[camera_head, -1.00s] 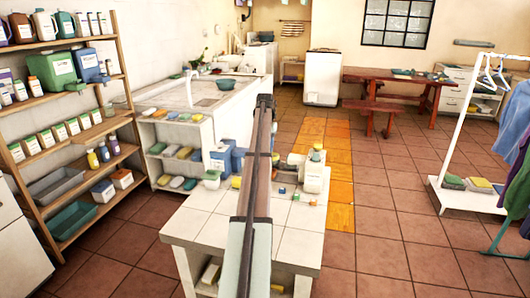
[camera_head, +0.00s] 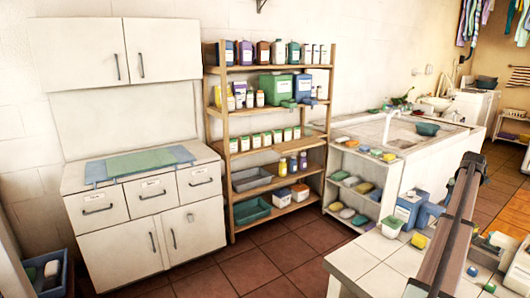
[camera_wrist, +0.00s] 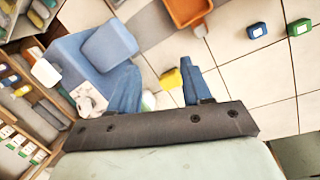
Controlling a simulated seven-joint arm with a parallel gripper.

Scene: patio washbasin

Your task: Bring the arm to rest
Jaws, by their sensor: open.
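My gripper (camera_wrist: 160,88) shows in the wrist view with its two blue fingers apart and nothing held between them. A yellow item (camera_wrist: 171,80) shows in the gap between the fingers, on or near the white tiled surface (camera_wrist: 235,55) beyond. In the head view, my arm (camera_head: 447,235) reaches up over the white tiled table (camera_head: 370,257) at the lower right. My fingers cannot be made out in that view.
Blue containers (camera_head: 408,207) and a green-lidded tub (camera_head: 391,226) stand on the tiled table beside my arm. A wooden shelf (camera_head: 228,165) of bottles and a white cabinet (camera_head: 125,250) stand left. Tiled floor (camera_head: 265,262) lies clear between.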

